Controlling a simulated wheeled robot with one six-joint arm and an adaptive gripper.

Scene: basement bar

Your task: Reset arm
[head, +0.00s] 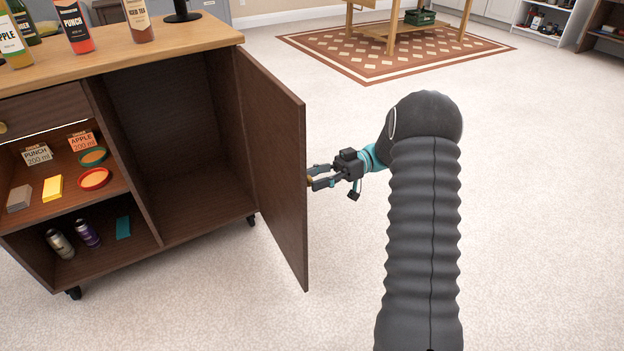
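My arm reaches out from the lower right in the head view. My gripper (318,178) is at the outer face of the cabinet door (275,160), near its free edge. Its two fingers are apart, with a small tan piece, perhaps a door knob (310,181), between their tips. The door edge partly hides the tips, so I cannot tell whether they touch or hold it. The door stands wide open, showing an empty tall compartment (165,130).
The wooden cabinet (190,30) carries several bottles on top. Its left shelves hold labels, small round dishes, coloured blocks and two cans (60,243). Open carpet (540,200) lies right of my arm. A patterned rug (330,55) under a wooden table is farther back.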

